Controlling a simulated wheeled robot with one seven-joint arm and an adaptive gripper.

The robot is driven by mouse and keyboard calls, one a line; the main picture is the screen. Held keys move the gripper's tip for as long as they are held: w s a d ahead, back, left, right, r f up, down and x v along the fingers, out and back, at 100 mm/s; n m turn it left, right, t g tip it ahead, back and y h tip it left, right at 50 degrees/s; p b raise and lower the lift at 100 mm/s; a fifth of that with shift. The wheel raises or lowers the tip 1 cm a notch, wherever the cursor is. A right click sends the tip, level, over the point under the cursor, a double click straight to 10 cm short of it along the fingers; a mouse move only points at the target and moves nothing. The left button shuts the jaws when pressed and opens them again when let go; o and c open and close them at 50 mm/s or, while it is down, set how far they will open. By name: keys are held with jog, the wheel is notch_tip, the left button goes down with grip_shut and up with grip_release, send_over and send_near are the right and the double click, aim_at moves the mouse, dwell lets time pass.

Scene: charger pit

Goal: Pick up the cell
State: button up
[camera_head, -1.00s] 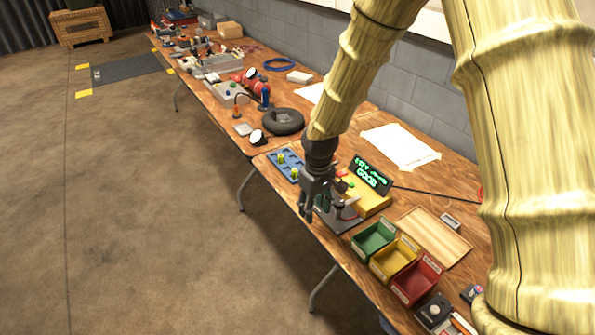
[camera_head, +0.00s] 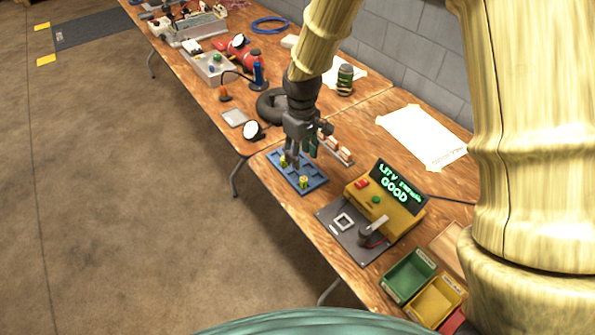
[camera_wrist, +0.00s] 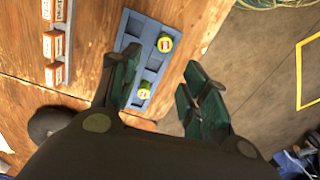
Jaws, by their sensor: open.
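Two yellow-green cells stand upright in a blue tray (camera_head: 313,183). One cell (camera_head: 304,182) is near the tray's front edge; the other cell (camera_head: 283,161) is further left, by my fingers. In the wrist view, the cells show as a red-topped cell (camera_wrist: 165,44) and a lower one (camera_wrist: 144,91), in the blue tray (camera_wrist: 133,28). My gripper (camera_head: 298,162) points down over the tray with its fingers apart. In the wrist view, the space between my fingers (camera_wrist: 161,70) holds nothing gripped, and the lower cell shows between them. I cannot tell the height of my fingertips exactly.
A yellow tester (camera_head: 385,210) with a green display reading GOOD stands right of the tray, with a dark plate (camera_head: 338,246) before it. Green (camera_head: 400,278) and yellow bins (camera_head: 428,305) are nearer. Orange-white boxes (camera_head: 335,148) stand behind my gripper.

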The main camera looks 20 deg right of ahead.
aim_at(304, 179)
jog(key=shift+s+d+f, duration=0.15)
jog(key=shift+s+f, duration=0.95)
jog(key=shift+s, duration=0.35)
jog(key=w+f, duration=0.2)
jog(key=shift+f+p, duration=0.35)
jog(key=shift+f, duration=0.05)
jog(key=shift+s+f+p, duration=0.45)
jog(key=shift+s+f, duration=0.2)
jog(key=shift+f, duration=0.1)
jog(key=f, duration=0.3)
jog(key=shift+w, duration=0.35)
jog(key=shift+s, duration=0.2)
grip_shut()
